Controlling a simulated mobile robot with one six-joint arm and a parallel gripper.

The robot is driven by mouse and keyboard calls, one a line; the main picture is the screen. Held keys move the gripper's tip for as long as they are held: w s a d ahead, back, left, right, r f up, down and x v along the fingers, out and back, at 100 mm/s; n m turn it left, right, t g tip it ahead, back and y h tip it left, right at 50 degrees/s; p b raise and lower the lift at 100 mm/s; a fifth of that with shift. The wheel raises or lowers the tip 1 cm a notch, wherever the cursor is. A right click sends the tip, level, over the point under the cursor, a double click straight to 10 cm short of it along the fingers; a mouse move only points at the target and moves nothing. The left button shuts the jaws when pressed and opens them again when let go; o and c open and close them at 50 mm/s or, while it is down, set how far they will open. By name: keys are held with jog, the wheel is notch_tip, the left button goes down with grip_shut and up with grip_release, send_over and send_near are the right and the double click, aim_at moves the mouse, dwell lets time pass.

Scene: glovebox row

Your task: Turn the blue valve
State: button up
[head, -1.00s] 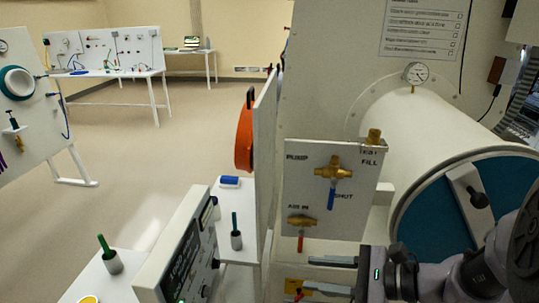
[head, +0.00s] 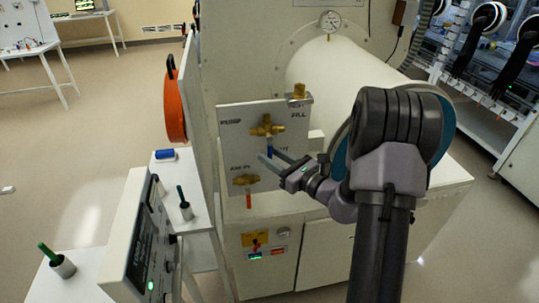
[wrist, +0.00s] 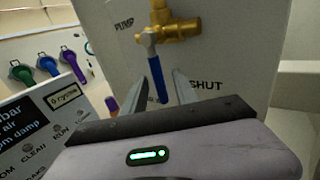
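The blue valve is a brass body (head: 267,127) with a blue lever on a white panel (head: 225,145). In the wrist view the blue lever (wrist: 157,80) hangs down, slightly tilted, from the brass fitting (wrist: 180,28), left of the word SHUT. My gripper (head: 269,158) is open in front of the panel. In the wrist view my two fingers (wrist: 156,98) stand on either side of the lever's lower part, with gaps showing. I cannot tell whether the lever end is fully between them. In the head view my fingers partly hide the lever.
A second brass valve with a red lever (head: 248,199) sits below on the same panel. The white cylindrical chamber (head: 340,85) with a gauge (head: 331,22) is behind. A control box (head: 150,240) and an orange round door (head: 175,105) stand at the left.

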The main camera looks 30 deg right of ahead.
jog(key=shift+w+a, duration=0.2)
jog(key=shift+w, duration=0.35)
grip_shut()
dwell(1.0)
